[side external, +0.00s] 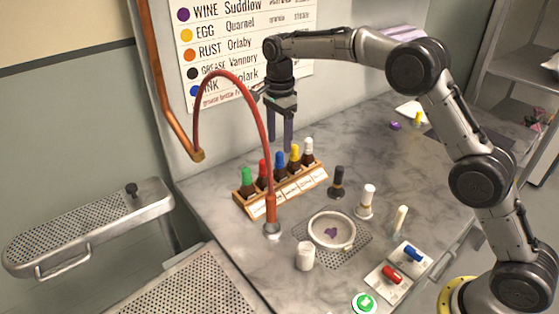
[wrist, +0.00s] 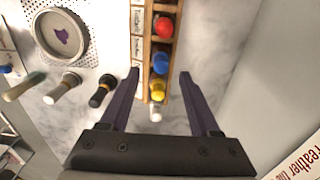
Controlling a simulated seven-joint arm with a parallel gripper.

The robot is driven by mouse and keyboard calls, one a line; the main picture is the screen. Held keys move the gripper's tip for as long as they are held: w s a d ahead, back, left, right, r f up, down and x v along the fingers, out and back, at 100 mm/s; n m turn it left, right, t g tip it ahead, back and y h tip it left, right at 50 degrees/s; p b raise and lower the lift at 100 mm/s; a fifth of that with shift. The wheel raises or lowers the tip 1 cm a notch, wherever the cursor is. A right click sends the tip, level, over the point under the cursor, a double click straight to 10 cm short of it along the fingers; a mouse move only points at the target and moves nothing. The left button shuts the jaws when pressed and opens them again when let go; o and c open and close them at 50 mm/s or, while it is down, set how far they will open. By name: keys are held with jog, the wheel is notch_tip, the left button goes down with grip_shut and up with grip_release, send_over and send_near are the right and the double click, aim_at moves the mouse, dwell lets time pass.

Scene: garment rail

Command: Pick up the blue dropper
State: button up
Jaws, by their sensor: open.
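The blue dropper (side external: 279,162) stands upright in a wooden rack, a brown bottle with a blue bulb, between the red dropper (side external: 263,172) and the yellow dropper (side external: 294,156). In the wrist view the blue bulb (wrist: 160,62) lies ahead of and between my fingertips. My gripper (side external: 282,148) is open and empty, pointing down above the rack's back side. Its two fingers also show in the wrist view (wrist: 160,76), spread to either side of the yellow bulb (wrist: 158,89). The lower body of the blue bottle is hidden by the rack's front.
The rack (side external: 285,190) also holds a green dropper (side external: 248,181) and a white one (side external: 307,150). A red curved hose (side external: 236,80) rises just in front of the rack.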

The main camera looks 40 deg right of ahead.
aim_at(279, 152)
notch_tip(279, 152, down, 5)
jog(key=shift+w+d+f, duration=0.1)
dwell(0.3)
grip_shut()
